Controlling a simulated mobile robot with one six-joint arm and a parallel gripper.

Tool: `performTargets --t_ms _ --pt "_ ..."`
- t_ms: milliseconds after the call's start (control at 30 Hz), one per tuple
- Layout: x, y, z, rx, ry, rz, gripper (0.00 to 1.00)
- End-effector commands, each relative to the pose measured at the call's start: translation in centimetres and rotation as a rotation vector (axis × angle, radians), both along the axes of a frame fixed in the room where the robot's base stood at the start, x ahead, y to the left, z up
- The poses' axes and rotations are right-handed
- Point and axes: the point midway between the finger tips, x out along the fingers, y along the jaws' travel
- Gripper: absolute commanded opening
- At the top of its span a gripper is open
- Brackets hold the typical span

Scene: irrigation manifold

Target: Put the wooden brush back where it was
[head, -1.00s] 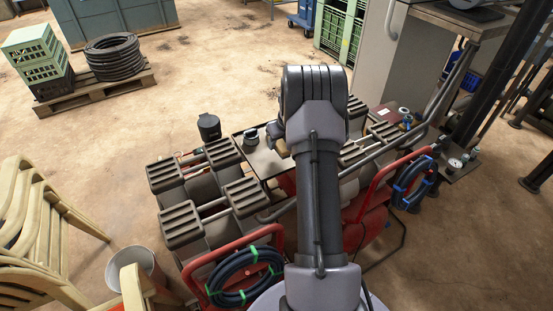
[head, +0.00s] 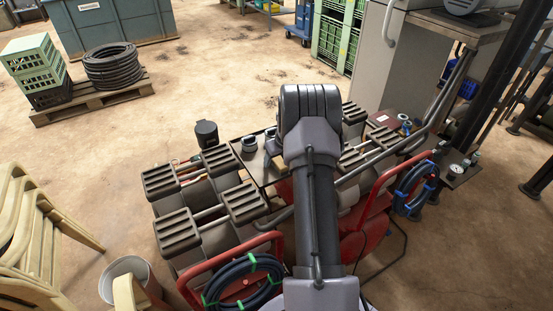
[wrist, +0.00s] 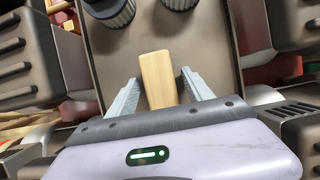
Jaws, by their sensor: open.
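The wooden brush shows in the wrist view as a pale wooden block (wrist: 157,78) over the flat brown-grey tray (wrist: 215,75). My gripper (wrist: 160,88) is open, with one finger on each side of the block and a gap on both sides. The block's near end runs back toward the gripper's body, and no bristles show. I cannot tell whether its underside touches the tray.
Two dark ribbed fittings (wrist: 108,12) stand just beyond the brush. Dark ridged blocks (wrist: 25,55) flank the tray on both sides. In the head view a black cup (head: 206,133) stands behind, and red frames with coiled hoses (head: 243,280) stand in front.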

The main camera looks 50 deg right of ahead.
Motion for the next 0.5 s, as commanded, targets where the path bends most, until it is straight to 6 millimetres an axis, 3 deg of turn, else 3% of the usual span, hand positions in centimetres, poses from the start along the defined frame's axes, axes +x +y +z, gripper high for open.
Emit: performTargets --t_ms 300,500 --pt "-2.7 0.8 7.7 -0.002 -0.001 -0.002 0.60" --pt "-4.1 1.3 10.9 0.000 -0.001 0.000 0.60"
